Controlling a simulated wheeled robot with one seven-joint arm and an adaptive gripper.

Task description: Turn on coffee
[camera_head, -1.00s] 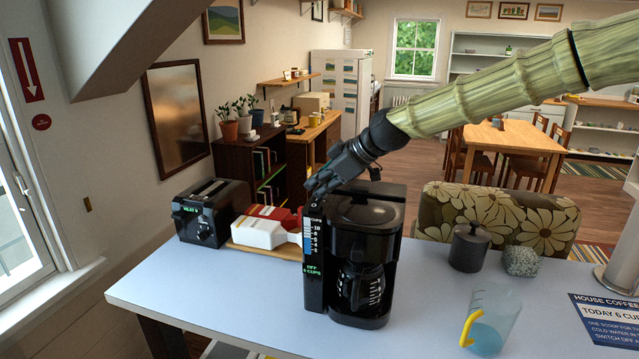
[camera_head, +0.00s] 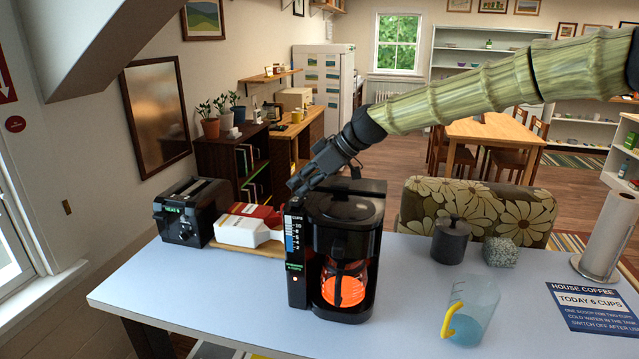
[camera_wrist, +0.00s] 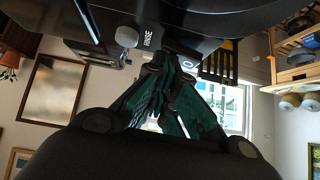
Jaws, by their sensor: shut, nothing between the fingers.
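The black coffee maker (camera_head: 368,235) stands upright on the pale blue counter. The glass carafe (camera_head: 343,287) inside it glows orange. On its front left panel, small green text (camera_head: 294,267) reads 6 CUPS on the lower line, and an orange light (camera_head: 295,279) is lit below. My gripper (camera_head: 297,186) is shut and empty at the top left front edge of the machine; I cannot tell if it touches. In the wrist view, the fingers (camera_wrist: 165,75) are close beside the machine's dark edge, near a RINSE label and a pale round knob (camera_wrist: 127,37).
A toaster (camera_head: 190,212) and a white and red carton (camera_head: 243,230) stand left of the machine. A dark lidded canister (camera_head: 451,242), a grey stone-like lump (camera_head: 500,252) and a measuring jug (camera_head: 470,312) stand to the right. The counter's front middle (camera_head: 230,300) is clear.

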